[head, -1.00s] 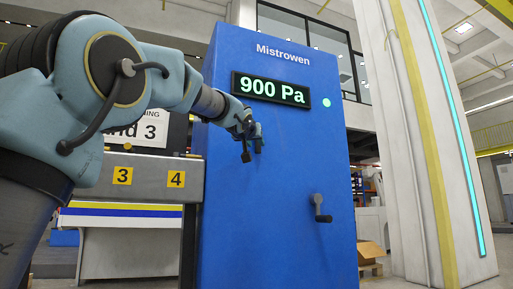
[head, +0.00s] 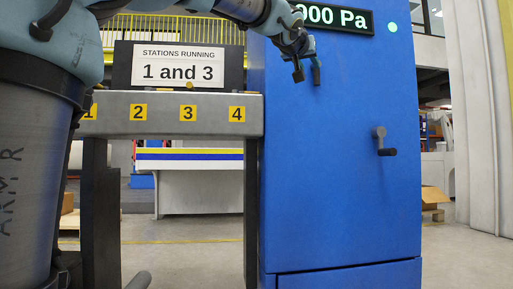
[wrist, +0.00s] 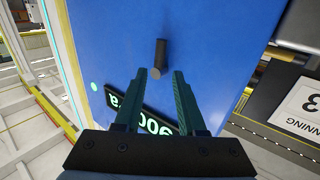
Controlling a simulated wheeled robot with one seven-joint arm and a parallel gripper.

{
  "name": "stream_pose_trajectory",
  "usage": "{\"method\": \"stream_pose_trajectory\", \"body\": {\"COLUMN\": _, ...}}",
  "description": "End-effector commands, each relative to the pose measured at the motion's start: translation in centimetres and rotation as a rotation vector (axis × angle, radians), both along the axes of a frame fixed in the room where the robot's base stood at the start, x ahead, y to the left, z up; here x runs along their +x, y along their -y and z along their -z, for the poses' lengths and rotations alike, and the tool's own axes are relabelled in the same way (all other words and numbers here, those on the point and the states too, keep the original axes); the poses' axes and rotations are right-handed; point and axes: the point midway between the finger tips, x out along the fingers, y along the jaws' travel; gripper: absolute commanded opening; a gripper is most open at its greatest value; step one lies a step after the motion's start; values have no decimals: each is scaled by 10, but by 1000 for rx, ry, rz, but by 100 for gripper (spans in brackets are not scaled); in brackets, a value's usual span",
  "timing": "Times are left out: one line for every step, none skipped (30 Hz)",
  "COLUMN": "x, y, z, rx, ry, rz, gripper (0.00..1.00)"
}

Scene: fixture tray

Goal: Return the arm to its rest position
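My gripper (head: 307,73) hangs in front of the blue cabinet, below and left of its display in the head view. Its two fingers stand apart with nothing between them. In the wrist view my gripper (wrist: 161,75) is also open and empty. The dark crank handle (head: 382,142) sits on the cabinet front, right of and lower than my gripper. In the wrist view the handle (wrist: 160,58) appears beyond the fingertips, and the gripper is apart from it. My upper arm is cut off by the top and left of the head view.
The blue cabinet (head: 340,215) has a display (head: 345,18), partly hidden, and a green lamp (head: 391,27). Left of it are a grey bench (head: 165,128) with numbered yellow labels and a sign (head: 178,70) reading "1 and 3". A pale pillar (head: 480,120) stands right.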

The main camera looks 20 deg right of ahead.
Motion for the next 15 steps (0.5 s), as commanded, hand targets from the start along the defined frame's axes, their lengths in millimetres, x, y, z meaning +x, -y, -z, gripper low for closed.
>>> {"method": "stream_pose_trajectory", "body": {"x": 0, "y": 0, "z": 0, "rx": 0, "ry": 0, "rz": 0, "gripper": 40}}
{"method": "stream_pose_trajectory", "body": {"x": 0, "y": 0, "z": 0, "rx": 0, "ry": 0, "rz": 0, "gripper": 40}}
{"method": "stream_pose_trajectory", "body": {"x": 1, "y": -1, "z": 1, "rx": 2, "ry": -2, "rz": -2, "gripper": 40}}
{"method": "stream_pose_trajectory", "body": {"x": 3, "y": -1, "z": 3, "rx": 7, "ry": -6, "rz": -5, "gripper": 40}}
{"method": "stream_pose_trajectory", "body": {"x": 6, "y": -3, "z": 6, "rx": 14, "ry": -12, "rz": -11, "gripper": 40}}
{"method": "stream_pose_trajectory", "body": {"x": 12, "y": -6, "z": 14, "rx": 29, "ry": -26, "rz": -22, "gripper": 40}}
{"method": "stream_pose_trajectory", "body": {"x": 18, "y": -9, "z": 21, "rx": 43, "ry": -40, "rz": -31, "gripper": 40}}
{"method": "stream_pose_trajectory", "body": {"x": 25, "y": -14, "z": 31, "rx": 63, "ry": -58, "rz": -45, "gripper": 40}}
{"method": "stream_pose_trajectory", "body": {"x": 35, "y": -21, "z": 47, "rx": 92, "ry": -86, "rz": -65, "gripper": 40}}
{"method": "stream_pose_trajectory", "body": {"x": 44, "y": -28, "z": 61, "rx": 117, "ry": -112, "rz": -83, "gripper": 40}}
{"method": "stream_pose_trajectory", "body": {"x": 53, "y": -37, "z": 77, "rx": 145, "ry": -141, "rz": -101, "gripper": 40}}
{"method": "stream_pose_trajectory", "body": {"x": 64, "y": -50, "z": 100, "rx": 183, "ry": -184, "rz": -129, "gripper": 40}}
{"method": "stream_pose_trajectory", "body": {"x": 71, "y": -61, "z": 118, "rx": 212, "ry": -218, "rz": -150, "gripper": 40}}
{"method": "stream_pose_trajectory", "body": {"x": 78, "y": -73, "z": 136, "rx": 238, "ry": -252, "rz": -170, "gripper": 40}}
{"method": "stream_pose_trajectory", "body": {"x": 85, "y": -89, "z": 159, "rx": 273, "ry": -298, "rz": -194, "gripper": 40}}
